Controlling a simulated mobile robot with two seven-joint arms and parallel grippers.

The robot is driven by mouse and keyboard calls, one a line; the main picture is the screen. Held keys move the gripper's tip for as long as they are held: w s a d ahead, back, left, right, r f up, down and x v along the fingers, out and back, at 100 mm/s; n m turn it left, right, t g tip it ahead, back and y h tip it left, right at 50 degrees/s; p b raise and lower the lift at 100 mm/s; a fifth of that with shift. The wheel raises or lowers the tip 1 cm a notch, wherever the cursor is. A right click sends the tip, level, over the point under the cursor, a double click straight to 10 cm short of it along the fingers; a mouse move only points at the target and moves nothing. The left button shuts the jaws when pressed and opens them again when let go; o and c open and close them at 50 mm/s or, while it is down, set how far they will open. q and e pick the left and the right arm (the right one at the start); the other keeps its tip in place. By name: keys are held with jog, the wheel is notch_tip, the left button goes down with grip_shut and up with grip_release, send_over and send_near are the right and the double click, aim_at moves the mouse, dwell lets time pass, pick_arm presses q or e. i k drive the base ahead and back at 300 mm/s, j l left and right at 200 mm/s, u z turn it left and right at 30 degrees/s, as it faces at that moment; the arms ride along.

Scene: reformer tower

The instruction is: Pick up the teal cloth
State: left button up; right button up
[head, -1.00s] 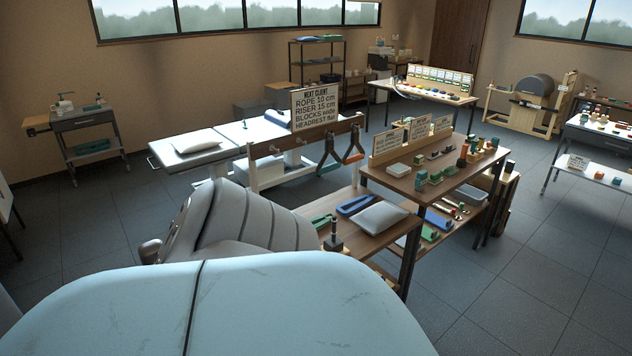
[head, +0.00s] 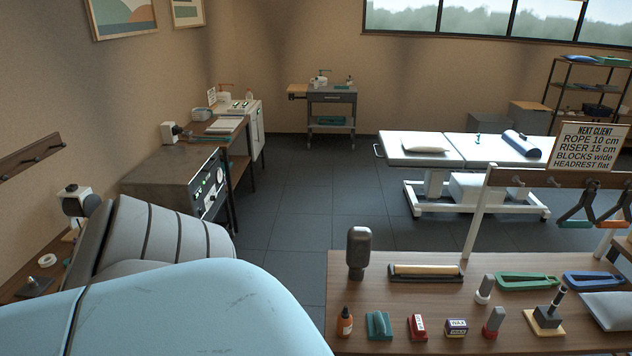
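A small folded teal item (head: 331,121), which looks like a cloth, lies on the lower shelf of the grey cart (head: 332,97) by the back wall. It is far off and small. A flatter teal-green item (head: 612,61) lies on top of the dark rack at the upper right; I cannot tell whether it is cloth. A teal block-like object (head: 379,325) sits at the front of the near wooden table. Neither of my grippers shows in the head view.
The near wooden table (head: 420,277) holds bottles, boxes, stamps and a roller. A wooden bench (head: 165,180) with devices lines the left wall. A white treatment table (head: 400,155) stands at the back right. The dark floor (head: 295,200) between them is open.

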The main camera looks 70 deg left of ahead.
aim_at(378, 326)
jog(key=u, duration=1.55)
